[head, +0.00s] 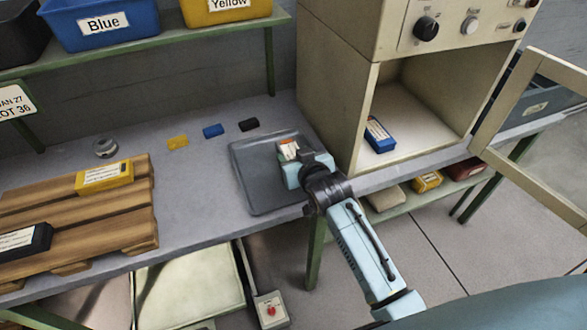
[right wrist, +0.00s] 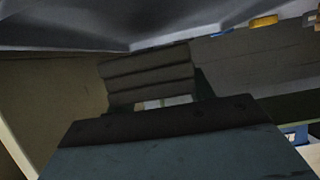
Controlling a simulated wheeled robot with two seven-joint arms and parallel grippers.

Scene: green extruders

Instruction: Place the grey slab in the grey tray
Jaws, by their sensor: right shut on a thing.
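The grey tray (head: 262,195) lies on the bench in the middle of the head view, left of the beige cabinet. My right gripper (head: 290,158) is over the tray's right part. It is shut on a small slab (head: 288,149), of which mainly a white and orange label shows. The slab's grey body is mostly hidden by the gripper, and I cannot tell whether it touches the tray floor. In the dark right wrist view the gripper's ridged finger (right wrist: 150,75) shows. My left gripper is not in view.
A wooden pallet (head: 75,215) holds a yellow slab (head: 104,177) and a black slab (head: 25,240). Small yellow, blue and black blocks lie behind the tray. The open cabinet (head: 335,85) holds a blue slab (head: 379,136); its door (head: 530,180) stands open at right.

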